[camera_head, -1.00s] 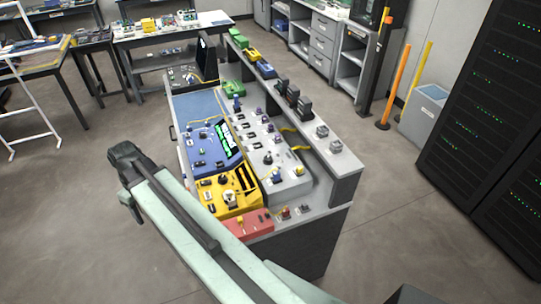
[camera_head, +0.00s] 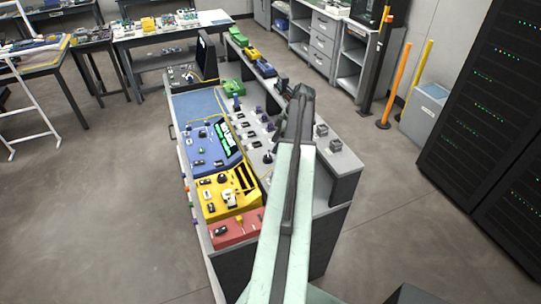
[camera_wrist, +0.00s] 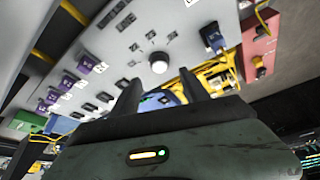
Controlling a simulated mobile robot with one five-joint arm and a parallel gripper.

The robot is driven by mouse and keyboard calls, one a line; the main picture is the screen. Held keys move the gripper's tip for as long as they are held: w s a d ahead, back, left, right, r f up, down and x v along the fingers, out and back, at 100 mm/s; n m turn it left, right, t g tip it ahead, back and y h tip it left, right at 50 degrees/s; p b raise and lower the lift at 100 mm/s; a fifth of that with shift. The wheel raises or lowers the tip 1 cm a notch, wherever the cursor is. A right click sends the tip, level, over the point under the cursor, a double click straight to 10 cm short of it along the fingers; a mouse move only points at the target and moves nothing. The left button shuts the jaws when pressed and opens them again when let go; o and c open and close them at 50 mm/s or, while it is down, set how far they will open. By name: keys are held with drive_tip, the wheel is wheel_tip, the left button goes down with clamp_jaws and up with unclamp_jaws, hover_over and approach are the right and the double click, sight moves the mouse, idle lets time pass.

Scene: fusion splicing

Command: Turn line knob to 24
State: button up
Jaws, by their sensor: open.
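A light grey control panel (camera_head: 243,118) with rows of small knobs and switches lies on the bench in the head view. In the wrist view, a round white knob (camera_wrist: 158,62) stands on the panel just beyond my fingertips. Several purple knobs (camera_wrist: 84,64) and dark switches are left of it. My arm hides the panel's right part in the head view.
A blue console (camera_head: 205,160) with a green-lit screen, a yellow box (camera_head: 218,207) and a red box (camera_head: 235,229) line the bench's left and front. A raised grey shelf (camera_head: 342,160) borders the panel on the right. Yellow cable (camera_wrist: 188,88) runs near my fingers.

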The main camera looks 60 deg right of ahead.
sight(268, 157)
drive_tip(key=b+x, duration=0.5)
drive_tip(key=x, duration=0.1)
drive_tip(key=shift+f, duration=0.3)
drive_tip(key=shift+w+a+f+b, duration=0.2)
drive_tip(key=shift+f+b, duration=0.15)
drive_tip(key=shift+b, duration=0.15)
drive_tip(key=shift+d+r, duration=0.1)
